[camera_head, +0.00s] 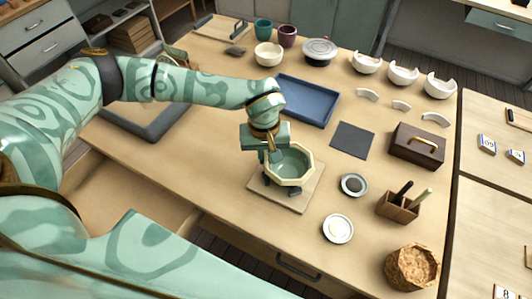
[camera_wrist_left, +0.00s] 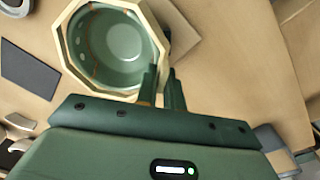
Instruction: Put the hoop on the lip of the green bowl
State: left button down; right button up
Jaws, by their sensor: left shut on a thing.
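The green bowl (camera_head: 290,163) stands on a square wooden board near the middle of the table. The hoop (camera_head: 288,181) is a pale cream octagonal ring at the bowl's lip. In the left wrist view the hoop (camera_wrist_left: 59,47) surrounds the opening of the bowl (camera_wrist_left: 118,45). I cannot tell whether it rests on the lip or hovers just over it. My left gripper (camera_head: 264,160) is above the bowl's left side, shut on the hoop's edge. In the left wrist view its fingers (camera_wrist_left: 162,78) meet the hoop's lower right corner. My right gripper is out of view.
The wooden board (camera_head: 300,204) lies under the bowl. A blue tray (camera_head: 312,98) and dark mat (camera_head: 352,140) lie behind. Small dishes (camera_head: 338,229), a tool holder (camera_head: 398,207) and a brown box (camera_head: 418,146) stand right. The table's front edge is close.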

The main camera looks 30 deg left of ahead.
pick_arm(q)
jog(key=c, duration=1)
grip_release()
jog(key=shift+o, duration=0.2)
jog(key=shift+r, duration=0.1)
jog(key=shift+r+p, duration=2.6)
jog(key=shift+r, duration=0.35)
jog(key=shift+s+f, duration=0.1)
jog(key=shift+f, duration=0.05)
